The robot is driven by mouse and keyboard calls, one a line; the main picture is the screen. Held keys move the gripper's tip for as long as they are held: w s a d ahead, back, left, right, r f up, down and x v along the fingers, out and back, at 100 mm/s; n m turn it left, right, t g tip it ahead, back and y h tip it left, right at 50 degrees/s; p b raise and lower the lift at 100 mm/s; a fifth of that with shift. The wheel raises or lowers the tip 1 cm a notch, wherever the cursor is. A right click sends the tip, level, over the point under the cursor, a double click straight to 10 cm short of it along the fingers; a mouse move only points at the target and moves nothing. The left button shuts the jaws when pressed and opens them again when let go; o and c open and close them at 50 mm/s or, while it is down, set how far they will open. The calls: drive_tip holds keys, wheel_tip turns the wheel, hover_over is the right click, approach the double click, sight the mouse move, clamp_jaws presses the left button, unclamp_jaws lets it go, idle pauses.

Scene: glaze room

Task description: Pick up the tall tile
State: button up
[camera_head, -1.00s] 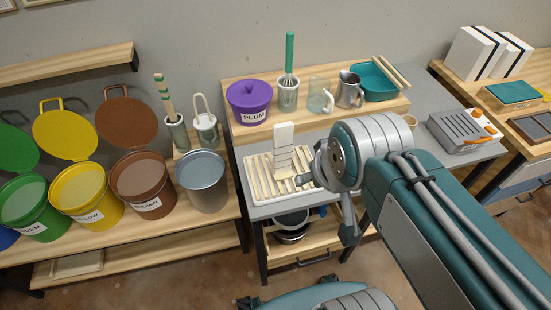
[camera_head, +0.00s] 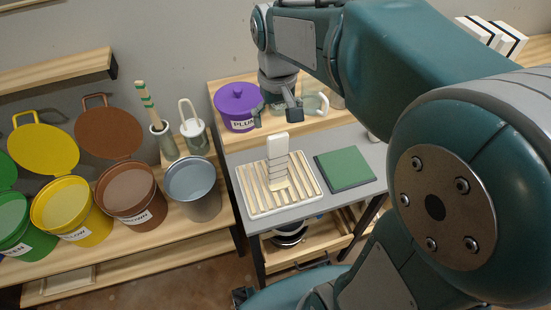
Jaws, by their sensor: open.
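The tall tile (camera_head: 278,150) is a narrow white upright slab with grey lines across its lower part. It stands on a slatted cream rack (camera_head: 252,198) on the grey table. My gripper (camera_head: 277,118) hangs above and slightly behind the tile, pointing down, with its fingers apart. Nothing shows between the fingers. The fingertips are near the tile's top, and I cannot tell the exact gap.
A purple lidded pot marked PLUM (camera_head: 238,106) and a glass jug (camera_head: 314,104) stand on the shelf behind. A green mat (camera_head: 345,167) lies right of the rack. A grey bucket (camera_head: 194,186) and coloured tubs stand left. My arm hides the right side.

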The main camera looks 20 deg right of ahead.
sight(277, 136)
drive_tip(key=f, duration=0.8)
drive_tip(key=shift+w+d+f, duration=0.15)
drive_tip(key=shift+w+f, duration=0.1)
drive_tip(key=shift+w, duration=0.05)
drive_tip(key=c, duration=1.3)
